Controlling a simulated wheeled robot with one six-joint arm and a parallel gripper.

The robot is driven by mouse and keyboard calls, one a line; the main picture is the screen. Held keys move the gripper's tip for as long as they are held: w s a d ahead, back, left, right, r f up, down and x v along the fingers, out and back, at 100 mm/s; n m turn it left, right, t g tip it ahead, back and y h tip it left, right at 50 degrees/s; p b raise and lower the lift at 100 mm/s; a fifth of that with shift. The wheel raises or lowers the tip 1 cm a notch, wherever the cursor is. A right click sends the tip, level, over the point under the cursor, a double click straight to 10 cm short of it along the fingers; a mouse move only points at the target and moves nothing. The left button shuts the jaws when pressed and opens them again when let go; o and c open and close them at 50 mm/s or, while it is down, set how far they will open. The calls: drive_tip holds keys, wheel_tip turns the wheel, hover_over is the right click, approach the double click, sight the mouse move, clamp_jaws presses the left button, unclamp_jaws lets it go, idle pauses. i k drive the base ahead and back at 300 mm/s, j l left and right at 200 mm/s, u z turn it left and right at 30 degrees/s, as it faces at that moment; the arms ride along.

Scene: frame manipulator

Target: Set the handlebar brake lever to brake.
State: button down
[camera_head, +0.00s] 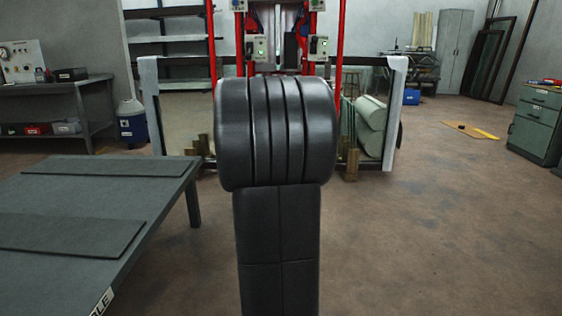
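The frame manipulator (341,45) stands beyond me at the centre, with red uprights and a wide dark crossbar with pale ends. My gripper is not in view.
A grey table (80,193) with flat panels fills the left front. A workbench (55,95) and a blue container (132,123) stand behind it. A green drawer cabinet (536,125) is at the right. A flat board (470,131) lies on the floor. The right foreground floor is clear.

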sight(248, 56)
drive_tip(key=i+u, duration=0.1)
drive_tip(key=i, duration=0.35)
drive_tip(key=i+l+u, duration=0.15)
drive_tip(key=i, duration=0.3)
drive_tip(key=i+l+u, duration=0.1)
drive_tip(key=i, duration=0.35)
drive_tip(key=i+l+u, duration=0.15)
drive_tip(key=i, duration=0.25)
drive_tip(key=i+l+u, duration=0.1)
drive_tip(key=i+l, duration=0.25)
drive_tip(key=i, duration=0.1)
